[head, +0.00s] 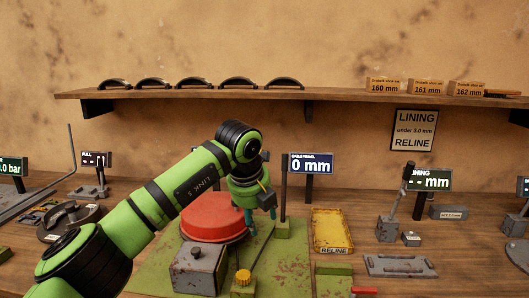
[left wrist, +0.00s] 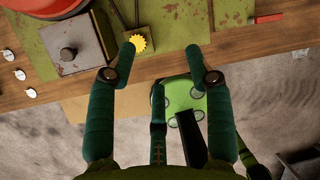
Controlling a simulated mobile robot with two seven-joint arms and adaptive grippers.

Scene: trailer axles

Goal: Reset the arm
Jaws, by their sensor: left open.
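My left arm comes in from the left in the head view, bent over the bench. Its gripper (head: 260,215) points down beside the red round drum (head: 212,218) and in front of the small "0 mm" display (head: 311,164). In the left wrist view the two dark green fingers of the gripper (left wrist: 163,52) are spread apart with nothing between them. A yellow knob (left wrist: 141,43) shows near the left fingertip, and a grey box (left wrist: 75,50) with a round knob lies to its left. My right gripper is in neither view.
The bench (head: 470,235) bears a yellow "RELINE" tray (head: 333,228), a grey plate (head: 400,266) and a measuring stand (head: 393,220). A wall shelf (head: 330,95) holds several curved shoes and small boxes. In the wrist view, the bench edge (left wrist: 240,55) drops to bare floor.

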